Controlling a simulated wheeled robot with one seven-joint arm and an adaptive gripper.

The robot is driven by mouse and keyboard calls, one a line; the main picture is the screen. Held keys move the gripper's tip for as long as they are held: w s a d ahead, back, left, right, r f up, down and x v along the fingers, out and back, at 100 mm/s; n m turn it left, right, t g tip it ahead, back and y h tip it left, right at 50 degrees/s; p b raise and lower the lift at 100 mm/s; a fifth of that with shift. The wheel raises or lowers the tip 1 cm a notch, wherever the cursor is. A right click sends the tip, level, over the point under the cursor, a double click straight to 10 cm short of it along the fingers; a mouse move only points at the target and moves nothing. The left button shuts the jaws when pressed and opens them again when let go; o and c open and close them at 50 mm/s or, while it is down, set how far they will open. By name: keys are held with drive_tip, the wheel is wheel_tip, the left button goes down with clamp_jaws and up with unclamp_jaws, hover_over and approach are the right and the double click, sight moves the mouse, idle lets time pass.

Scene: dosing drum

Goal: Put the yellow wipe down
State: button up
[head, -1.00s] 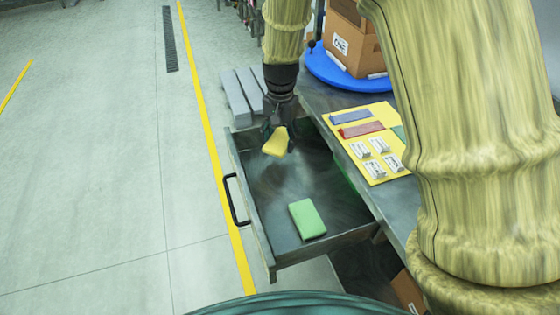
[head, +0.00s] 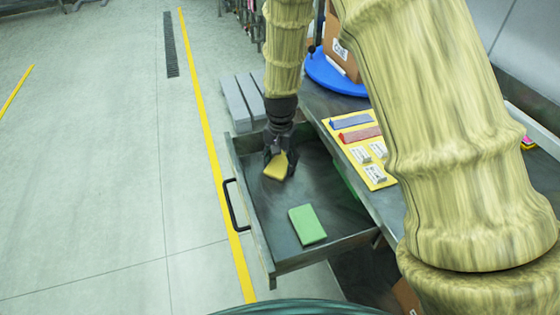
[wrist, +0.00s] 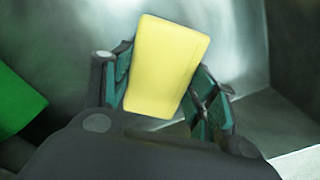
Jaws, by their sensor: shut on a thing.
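The yellow wipe (head: 276,166) is a small flat block held in my gripper (head: 279,158) over the far part of the open drawer (head: 262,238). In the wrist view the yellow wipe (wrist: 167,65) sits tilted between the two fingers of my gripper (wrist: 160,95), which are shut on it. I cannot tell whether the wipe touches the drawer floor. A green wipe (head: 307,224) lies flat on the drawer floor nearer to me, and its edge also shows at the left in the wrist view (wrist: 18,105).
The worktop right of the drawer holds a yellow mat (head: 373,171) with a blue bar, a red bar and white labelled pieces. A blue round stand (head: 333,75) bears cardboard boxes. Grey slabs (head: 243,100) lie beyond the drawer. The drawer floor between the wipes is clear.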

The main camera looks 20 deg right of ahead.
sight(280, 163)
drive_tip(key=shift+f, duration=0.1)
drive_tip(key=o, duration=1.2)
drive_tip(key=shift+o, duration=0.2)
wheel_tip(280, 163, up, 12)
drive_tip(key=shift+p, duration=0.3)
